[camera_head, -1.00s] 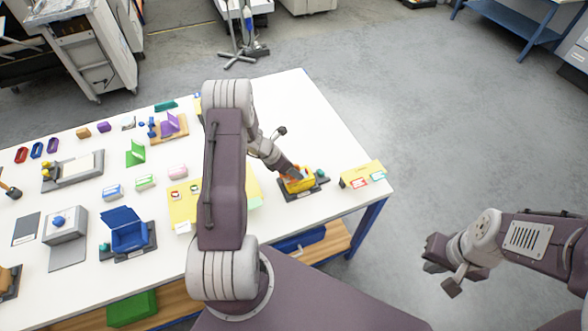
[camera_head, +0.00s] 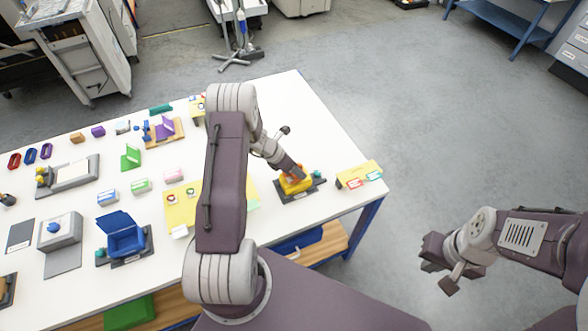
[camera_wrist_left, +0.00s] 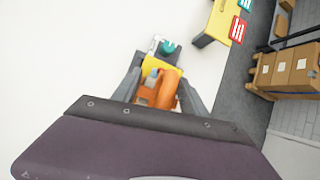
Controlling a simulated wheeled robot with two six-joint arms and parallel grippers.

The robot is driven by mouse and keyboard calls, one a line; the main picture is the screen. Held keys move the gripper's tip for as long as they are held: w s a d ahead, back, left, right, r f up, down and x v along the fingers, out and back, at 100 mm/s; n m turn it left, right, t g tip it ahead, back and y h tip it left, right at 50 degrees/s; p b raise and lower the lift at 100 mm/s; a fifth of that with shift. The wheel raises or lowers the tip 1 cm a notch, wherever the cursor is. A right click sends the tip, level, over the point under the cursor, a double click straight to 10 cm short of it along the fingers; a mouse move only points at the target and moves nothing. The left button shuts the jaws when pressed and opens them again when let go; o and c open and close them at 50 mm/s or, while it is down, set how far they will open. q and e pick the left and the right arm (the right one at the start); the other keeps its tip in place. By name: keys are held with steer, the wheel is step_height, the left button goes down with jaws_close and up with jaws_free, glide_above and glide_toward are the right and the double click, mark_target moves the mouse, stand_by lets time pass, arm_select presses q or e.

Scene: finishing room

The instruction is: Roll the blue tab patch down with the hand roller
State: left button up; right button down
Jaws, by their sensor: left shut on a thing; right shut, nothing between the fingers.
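My left gripper (camera_head: 297,176) points down at the near right part of the white table, over a yellow block on a dark base (camera_head: 313,188). In the left wrist view its fingers (camera_wrist_left: 160,82) are shut around an orange thing (camera_wrist_left: 162,92), which may be the hand roller. A yellow surface (camera_wrist_left: 160,65) and a small blue spot (camera_wrist_left: 153,72) show beside it. I cannot tell whether that spot is the blue tab patch, or whether the orange thing touches the yellow block. My right gripper (camera_head: 436,258) is shut and empty, off the table at the right.
A yellow box (camera_head: 357,172) with red and green tabs stands right of the dark base. A yellow panel (camera_head: 178,218) lies partly hidden behind my left arm. An open blue box (camera_head: 122,238) and several small coloured blocks stand farther left. The table's far right part is clear.

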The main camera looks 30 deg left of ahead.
arm_select(q)
steer(key=shift+d, duration=0.15)
steer(key=shift+w+d, duration=0.15)
steer(key=shift+w, duration=0.2)
steer(key=shift+s+a+f, duration=0.1)
steer(key=shift+s+a, duration=0.1)
steer(key=shift+s, duration=0.1)
steer(key=shift+s+a, duration=0.1)
steer(key=shift+s, duration=0.1)
steer(key=shift+s+a, duration=0.2)
steer(key=shift+a, duration=0.05)
steer(key=shift+s+a+b, duration=0.55)
steer(key=shift+s+a, duration=0.05)
steer(key=shift+s, duration=0.1)
